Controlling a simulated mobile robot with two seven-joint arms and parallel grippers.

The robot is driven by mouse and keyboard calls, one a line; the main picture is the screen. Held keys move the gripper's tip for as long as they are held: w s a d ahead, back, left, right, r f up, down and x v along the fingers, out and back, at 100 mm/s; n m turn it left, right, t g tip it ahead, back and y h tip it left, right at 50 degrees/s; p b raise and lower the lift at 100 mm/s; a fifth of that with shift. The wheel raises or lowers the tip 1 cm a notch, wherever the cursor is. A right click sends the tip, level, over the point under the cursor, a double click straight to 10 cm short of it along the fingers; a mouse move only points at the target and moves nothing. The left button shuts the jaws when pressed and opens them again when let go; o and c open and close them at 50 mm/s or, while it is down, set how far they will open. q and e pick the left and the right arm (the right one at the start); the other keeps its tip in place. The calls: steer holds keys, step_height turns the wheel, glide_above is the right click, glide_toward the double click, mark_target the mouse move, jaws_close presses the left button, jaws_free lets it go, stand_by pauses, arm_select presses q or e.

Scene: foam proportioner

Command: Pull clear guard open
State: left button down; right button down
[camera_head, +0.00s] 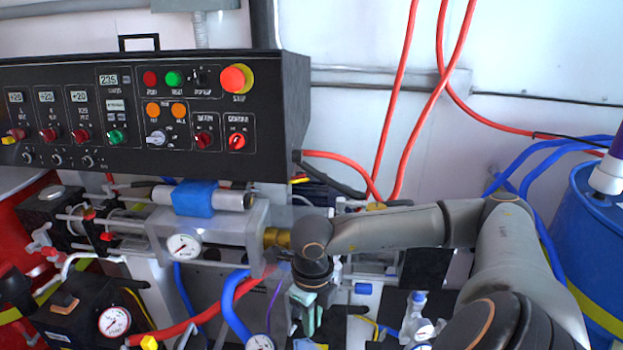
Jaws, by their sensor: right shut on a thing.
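The clear guard (228,232) is a see-through cover at the middle of the machine, below the black control panel. A pressure gauge and a brass fitting show at its front and right side. My right arm comes in from the right and reaches down beside the guard's right edge. My right gripper (306,318) points down there, with pale green fingers partly hidden by the dark wrist. It is shut on the clear guard, though the contact itself is hard to see. My left gripper is not in view.
The black control panel (140,112) with its red stop button (233,79) stands above. Red hoses (397,120) hang behind my right arm. A blue drum (590,235) stands at the right. Blue and red hoses and gauges crowd the space below the guard.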

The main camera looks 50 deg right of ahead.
steer(key=shift+d, duration=0.1)
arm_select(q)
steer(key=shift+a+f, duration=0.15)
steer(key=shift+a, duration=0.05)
arm_select(e)
steer(key=c, duration=0.9)
jaws_free()
step_height(320, 180, up, 11)
steer(key=shift+r+p, duration=0.2)
steer(key=shift+p, duration=0.25)
steer(key=shift+r, duration=0.6)
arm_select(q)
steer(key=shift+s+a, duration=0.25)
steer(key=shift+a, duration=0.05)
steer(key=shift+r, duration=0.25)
